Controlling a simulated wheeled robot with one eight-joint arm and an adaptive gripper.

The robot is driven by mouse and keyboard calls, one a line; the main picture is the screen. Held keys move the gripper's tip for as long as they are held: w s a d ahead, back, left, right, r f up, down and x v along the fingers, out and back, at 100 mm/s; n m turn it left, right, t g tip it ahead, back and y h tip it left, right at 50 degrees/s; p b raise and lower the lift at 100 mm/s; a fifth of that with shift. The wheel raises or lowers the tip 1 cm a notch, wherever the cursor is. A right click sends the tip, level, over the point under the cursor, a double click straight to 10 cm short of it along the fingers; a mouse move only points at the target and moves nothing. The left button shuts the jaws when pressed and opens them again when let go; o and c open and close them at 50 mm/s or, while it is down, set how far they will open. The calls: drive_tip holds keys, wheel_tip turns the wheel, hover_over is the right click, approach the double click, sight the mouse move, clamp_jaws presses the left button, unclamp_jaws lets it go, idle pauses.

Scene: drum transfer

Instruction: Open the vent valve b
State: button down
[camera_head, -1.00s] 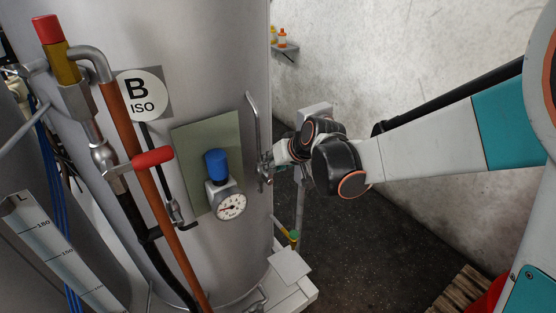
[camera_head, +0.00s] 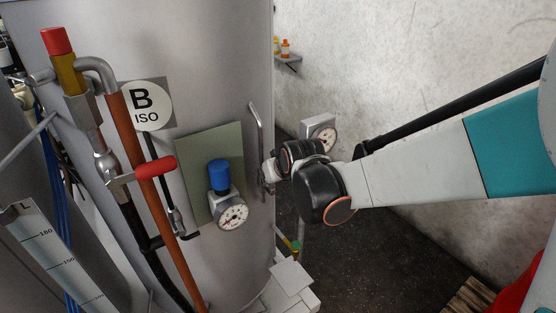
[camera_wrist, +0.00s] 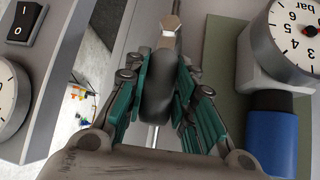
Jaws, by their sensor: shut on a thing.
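My gripper (camera_wrist: 158,80) is shut on a dark grey handle (camera_wrist: 157,100), its teal-padded fingers on both sides of it. A hex-ended metal stem (camera_wrist: 170,27) shows beyond the handle. This looks like a valve on tank B (camera_head: 225,70), but no label on it is visible. In the head view, my gripper (camera_head: 266,177) is at the tank's right edge, below a bent metal pipe (camera_head: 257,130). My wrist hides most of the valve there. The tank carries a "B ISO" sign (camera_head: 147,106).
A blue-capped regulator (camera_head: 219,175) with a gauge (camera_head: 233,216) sits left of my gripper. It is close in the wrist view too (camera_wrist: 272,135). A red-handled valve (camera_head: 155,167) is further left.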

drive_tip(key=c, duration=1.3)
unclamp_jaws()
drive_tip(key=shift+a, duration=0.1)
